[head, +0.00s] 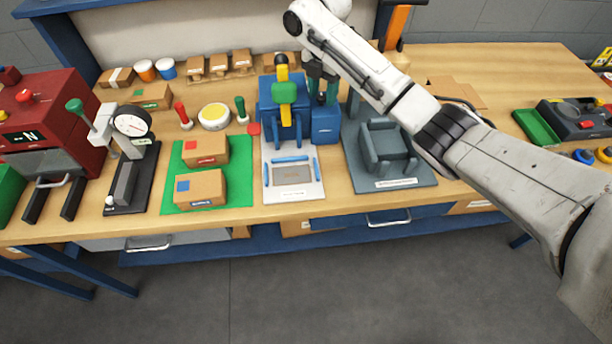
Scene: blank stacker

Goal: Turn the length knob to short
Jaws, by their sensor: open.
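No knob can be read as the length knob; labels are too small. A blue machine (275,100) stands at the middle of the bench, with a yellow upright (283,74) and a green block (284,92) on its front. A blue box (326,124) adjoins it on the right. My gripper (322,92) points down just right of the green block, above and behind the blue box. It is open, with nothing seen between its fingers. Whether it touches the machine cannot be told. A dark device (575,118) with a red button stands at the far right, partly cut off.
Left of the machine, a green mat (178,153) holds two cardboard boxes. A dial gauge stand (130,125) and a red machine (55,110) stand further left. A grey fixture (385,148) is right of the machine, under my arm.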

